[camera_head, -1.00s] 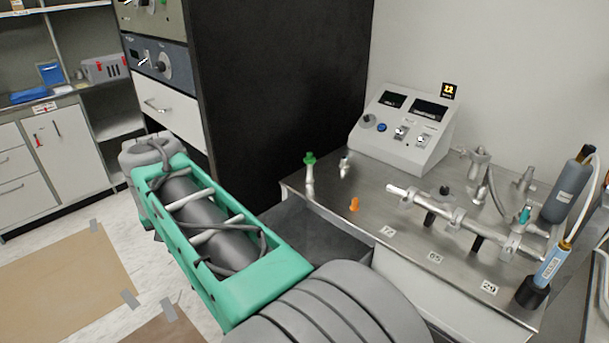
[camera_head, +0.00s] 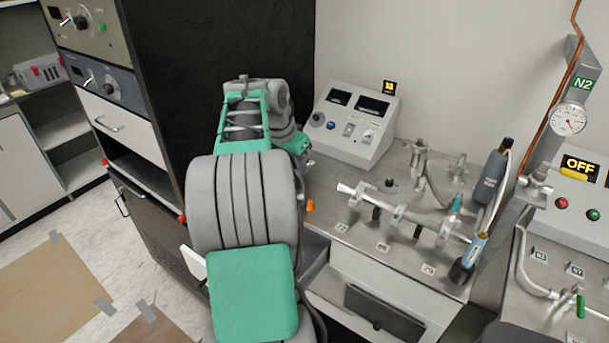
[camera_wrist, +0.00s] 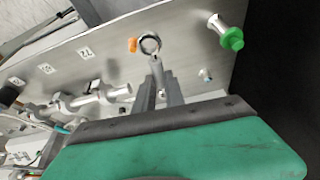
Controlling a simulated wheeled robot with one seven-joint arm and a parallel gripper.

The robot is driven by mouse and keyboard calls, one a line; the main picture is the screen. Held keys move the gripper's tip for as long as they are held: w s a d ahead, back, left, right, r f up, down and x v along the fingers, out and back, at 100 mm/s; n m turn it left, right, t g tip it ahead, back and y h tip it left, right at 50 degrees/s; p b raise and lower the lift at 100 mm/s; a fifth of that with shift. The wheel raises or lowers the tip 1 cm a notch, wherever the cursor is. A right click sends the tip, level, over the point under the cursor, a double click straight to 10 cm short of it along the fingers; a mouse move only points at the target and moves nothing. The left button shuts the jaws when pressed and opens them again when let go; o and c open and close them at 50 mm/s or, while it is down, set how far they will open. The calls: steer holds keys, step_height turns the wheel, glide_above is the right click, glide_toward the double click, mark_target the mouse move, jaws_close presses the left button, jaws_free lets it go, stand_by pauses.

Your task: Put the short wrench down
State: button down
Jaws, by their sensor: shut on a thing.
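In the wrist view the short wrench (camera_wrist: 151,47) shows as a metal ring end on a short shank, pointing away from me. My gripper (camera_wrist: 161,82) is shut on its shank. The wrench is over the steel bench top (camera_wrist: 188,42), close to an orange cap (camera_wrist: 132,45); I cannot tell how high it is above the surface. In the head view my arm hides the gripper and the wrench.
The bench (camera_head: 335,222) carries a control box (camera_head: 352,128), a metal pipe assembly (camera_head: 400,212) and a blue torch-like tool (camera_head: 476,250). A green-capped fitting (camera_wrist: 229,36) stands near the wrench. Bare steel lies between it and the orange cap.

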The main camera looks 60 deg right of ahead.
steer(key=p, duration=0.1)
glide_above(307, 183)
steer(key=a, duration=0.2)
steer(key=f, duration=0.6)
steer(key=shift+d+f, duration=0.2)
steer(key=shift+d+f+p, duration=0.1)
steer(key=shift+f+p, duration=0.35)
steer(key=shift+f, duration=1.4)
steer(key=c, duration=1.4)
jaws_free()
steer(key=shift+w, duration=0.1)
steer(key=shift+r, duration=0.1)
